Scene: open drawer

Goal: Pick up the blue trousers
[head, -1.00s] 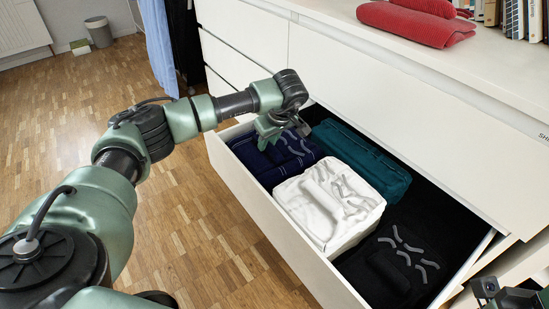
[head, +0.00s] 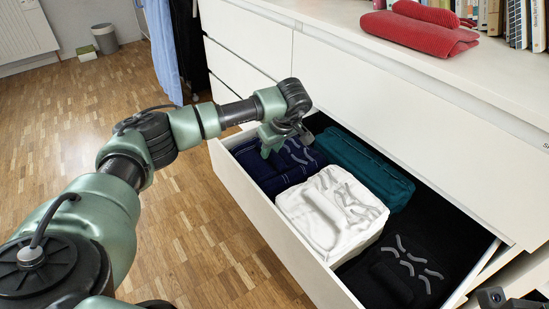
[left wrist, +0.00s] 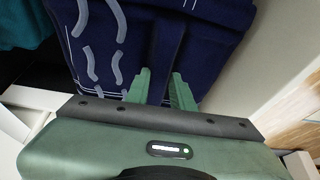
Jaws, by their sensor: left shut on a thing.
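The blue trousers (head: 262,174) are a folded dark navy bundle in the far left part of the open drawer (head: 238,193). They fill much of the left wrist view (left wrist: 205,35), with white stitch lines and grey wavy marks. My left gripper (head: 270,150) is down on top of them. In the left wrist view, its two green fingers (left wrist: 161,88) are shut on a raised strip of the navy cloth. The trousers still lie in the drawer. Only a bit of my right gripper (head: 508,300) shows at the bottom right corner; its fingers cannot be made out.
A white folded garment (head: 320,225) lies beside the trousers, with a teal one (head: 365,165) behind and a black one (head: 395,280) at the near end. The dresser top (head: 400,65) holds red towels (head: 420,35) and books. The floor at left is open.

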